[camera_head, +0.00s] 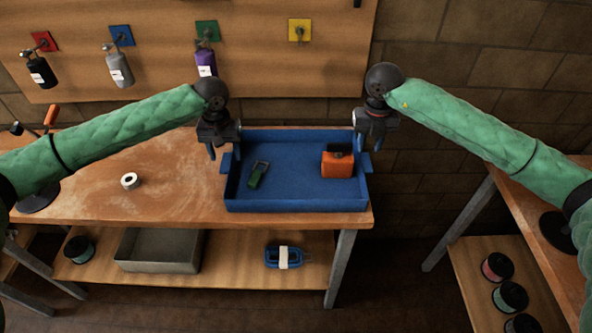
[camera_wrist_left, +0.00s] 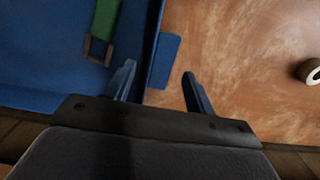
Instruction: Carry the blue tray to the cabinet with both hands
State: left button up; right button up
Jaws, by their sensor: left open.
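The blue tray (camera_head: 300,205) sits flat at the right end of the wooden workbench. It holds a green object with a metal loop (camera_head: 257,175) and an orange box with a black top (camera_head: 337,164). My left gripper (camera_head: 222,146) is open at the tray's left side. In the left wrist view, the open fingers (camera_wrist_left: 160,88) lie either side of the tray's wall and side tab (camera_wrist_left: 164,60). Their height above it is unclear. My right gripper (camera_head: 369,142) is at the tray's right side, its fingers seeming apart. I cannot identify a cabinet in view.
A white ring (camera_head: 130,181) lies on the bench (camera_head: 170,205), left of the tray. A grey bin (camera_head: 158,250) and a blue item (camera_head: 284,257) are on the lower shelf. Another table with spools (camera_head: 497,266) stands at right, across a floor gap. Extinguishers (camera_head: 119,69) hang behind.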

aim_at(226, 161)
pick_arm(q)
notch_tip(226, 161, down, 4)
jog(key=shift+s+f, duration=0.1)
jog(key=shift+s, duration=0.05)
pick_arm(e)
jog(key=f, duration=0.4)
jog(key=shift+s+f, duration=0.15)
jog(key=shift+s, duration=0.05)
pick_arm(q)
jog(key=shift+f, duration=0.3)
pick_arm(e)
jog(key=shift+w+f, duration=0.1)
jog(key=shift+f, duration=0.2)
pick_arm(q)
jog(key=shift+f, duration=0.15)
pick_arm(e)
jog(key=shift+f, duration=0.15)
pick_arm(q)
jog(key=shift+s, duration=0.1)
jog(key=shift+c, duration=0.4)
pick_arm(e)
jog(key=shift+c, duration=0.4)
pick_arm(q)
jog(key=c, duration=0.7)
pick_arm(e)
grip_shut()
pick_arm(q)
grip_shut()
